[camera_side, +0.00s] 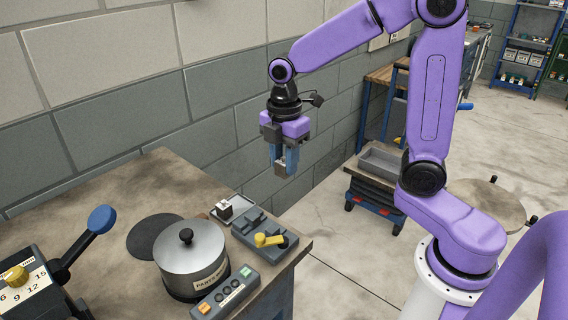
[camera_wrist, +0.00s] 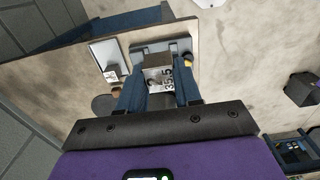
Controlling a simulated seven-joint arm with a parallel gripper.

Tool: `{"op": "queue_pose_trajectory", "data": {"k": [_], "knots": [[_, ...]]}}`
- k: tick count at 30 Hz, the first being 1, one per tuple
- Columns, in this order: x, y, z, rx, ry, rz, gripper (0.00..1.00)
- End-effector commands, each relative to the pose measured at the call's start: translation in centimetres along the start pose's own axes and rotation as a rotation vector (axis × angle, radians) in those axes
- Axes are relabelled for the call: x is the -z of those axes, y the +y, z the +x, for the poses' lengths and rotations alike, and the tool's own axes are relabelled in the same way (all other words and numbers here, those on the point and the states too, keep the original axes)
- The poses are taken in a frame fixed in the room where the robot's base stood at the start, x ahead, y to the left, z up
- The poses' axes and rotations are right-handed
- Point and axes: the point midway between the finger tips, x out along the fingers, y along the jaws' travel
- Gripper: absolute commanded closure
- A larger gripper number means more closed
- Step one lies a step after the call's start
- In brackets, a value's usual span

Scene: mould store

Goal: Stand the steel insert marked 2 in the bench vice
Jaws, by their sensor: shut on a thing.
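My gripper (camera_side: 284,168) is shut on a steel block (camera_side: 282,171) and holds it in the air, clear of the bench. The grey bench vice (camera_side: 253,226) with a yellow handle stands on the bench's right end, below my gripper. In the wrist view the vice (camera_wrist: 142,48) is partly hidden behind the block. Another small steel block (camera_side: 224,209) stands on a pale tray; its mark is too small to read.
A lidded metal pot (camera_side: 190,258), a button box (camera_side: 226,292) and a dark round mat (camera_side: 153,235) are on the wooden bench (camera_side: 120,195). A blue-handled lever device (camera_side: 40,285) is front left. The grey wall is behind; a cart (camera_side: 380,160) stands to the right.

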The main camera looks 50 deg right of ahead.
Motion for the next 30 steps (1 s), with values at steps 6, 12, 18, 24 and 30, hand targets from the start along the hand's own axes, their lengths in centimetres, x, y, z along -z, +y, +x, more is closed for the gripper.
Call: {"op": "queue_pose_trajectory", "data": {"k": [6,12,18,24,30], "knots": [[0.0,0.0,-0.3,-0.001,0.000,0.000,1.00],[0.2,0.1,-0.1,0.000,0.000,-0.001,1.00],[3.5,0.7,2.1,0.003,-0.001,-0.006,1.00],[6.2,1.0,4.2,0.001,-0.001,-0.001,1.00],[6.6,1.0,5.2,0.000,0.000,0.000,1.00]]}}
